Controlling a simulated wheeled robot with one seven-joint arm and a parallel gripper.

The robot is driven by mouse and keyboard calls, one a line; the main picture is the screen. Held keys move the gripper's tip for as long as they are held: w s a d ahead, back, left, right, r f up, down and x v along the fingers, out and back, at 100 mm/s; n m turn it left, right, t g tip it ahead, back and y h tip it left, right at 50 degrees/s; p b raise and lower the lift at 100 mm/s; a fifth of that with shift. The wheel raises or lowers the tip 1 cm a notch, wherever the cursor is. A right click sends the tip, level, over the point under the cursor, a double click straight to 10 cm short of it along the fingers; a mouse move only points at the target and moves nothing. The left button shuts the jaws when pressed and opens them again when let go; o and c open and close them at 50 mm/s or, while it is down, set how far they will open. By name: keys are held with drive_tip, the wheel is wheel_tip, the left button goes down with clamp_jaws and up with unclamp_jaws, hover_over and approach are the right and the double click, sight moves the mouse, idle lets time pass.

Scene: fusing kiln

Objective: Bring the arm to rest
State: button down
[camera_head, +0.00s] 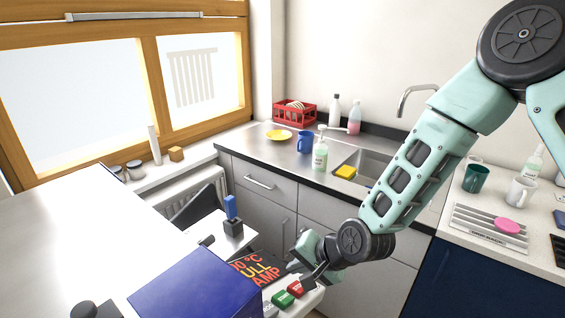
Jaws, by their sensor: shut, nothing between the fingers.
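My arm comes in from the upper right and bends at a dark wrist joint. My gripper (307,276) is at the lower middle, low over the panel with the green button (283,299) and the red button (296,288). The fingers are dark and small in this view, shut with nothing held. They are close to the red button; I cannot tell whether they touch it.
A blue box-like surface (195,285) stands left of the buttons, beside a dark sign with orange letters (258,270). A blue-handled tool (231,208) stands in a dark block. Behind are the counter (230,137) and sink (372,160). Mugs (521,192) stand at right.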

drive_tip(key=s+d+r+n+g+h, duration=0.1)
drive_tip(key=s+d+r+n+h, duration=0.1)
drive_tip(key=s, duration=0.6)
drive_tip(key=s+d+r+n+g+h, duration=0.2)
drive_tip(key=s+d+r+n, duration=0.3)
drive_tip(key=r, duration=0.4)
drive_tip(key=s+d+r+n+g+h, duration=0.1)
drive_tip(key=s+r+n, duration=0.4)
drive_tip(key=s, duration=0.5)
drive_tip(key=d+r+h, duration=0.1)
drive_tip(key=d, duration=0.1)
drive_tip(key=shift+s+d+n+g, duration=0.3)
drive_tip(key=shift+d+n, duration=0.05)
drive_tip(key=shift+n, duration=0.05)
